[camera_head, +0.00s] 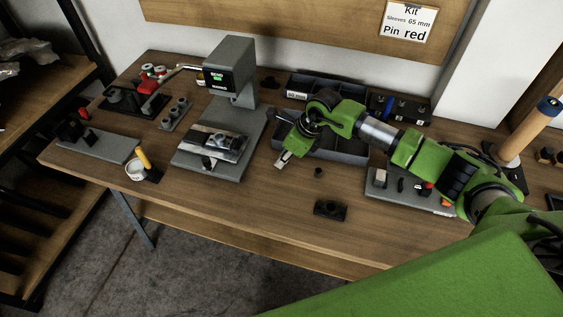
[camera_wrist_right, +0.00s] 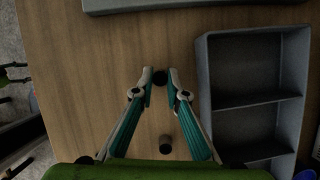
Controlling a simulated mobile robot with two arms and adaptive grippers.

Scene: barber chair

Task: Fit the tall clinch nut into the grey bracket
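My right gripper (camera_head: 283,163) is low over the bench, right of the press. In the wrist view its fingers (camera_wrist_right: 160,76) are apart. A small dark round piece (camera_wrist_right: 160,79) shows between the tips. I cannot tell whether they touch it. A second small dark cylinder (camera_wrist_right: 166,145) stands on the wood nearer the wrist; it also shows in the head view (camera_head: 318,171). These look like nuts, but I cannot tell which is the tall one. A light grey metal piece (camera_head: 217,142) lies on the press bed; I cannot tell if it is the bracket. My left gripper is out of view.
The grey press (camera_head: 233,68) stands left of my gripper. A grey divided bin (camera_head: 345,151) is close behind it, also in the wrist view (camera_wrist_right: 204,80). A dark block (camera_head: 330,209) lies near the front edge. Bare wood surrounds it.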

